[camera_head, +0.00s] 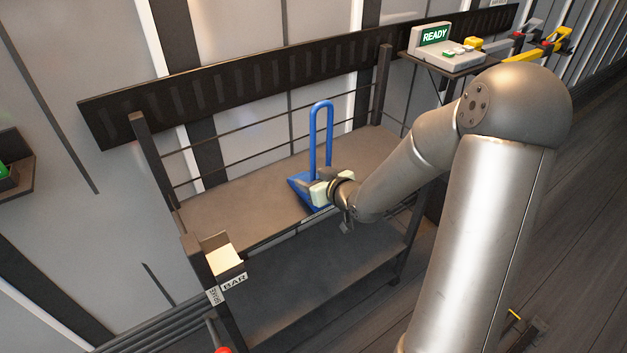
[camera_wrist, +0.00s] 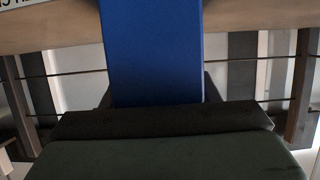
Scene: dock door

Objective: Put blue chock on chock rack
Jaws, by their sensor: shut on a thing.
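The blue chock (camera_head: 321,140) has a wedge base and a tall looped handle, and stands upright at the upper shelf of the chock rack (camera_head: 240,205), near the shelf's front middle. My gripper (camera_head: 326,190) is shut on the chock's base from the front right. In the wrist view a flat blue face of the chock (camera_wrist: 150,50) fills the top middle, above a dark gripper part (camera_wrist: 165,140). My gripper hides part of the base, so I cannot tell whether it touches the shelf.
The rack has thin back rails, corner posts and a lower shelf (camera_head: 310,285), which looks empty. A holder labelled BAR (camera_head: 228,262) is at its front left. A READY control box (camera_head: 440,40) is at the back right. The upper shelf's left side is clear.

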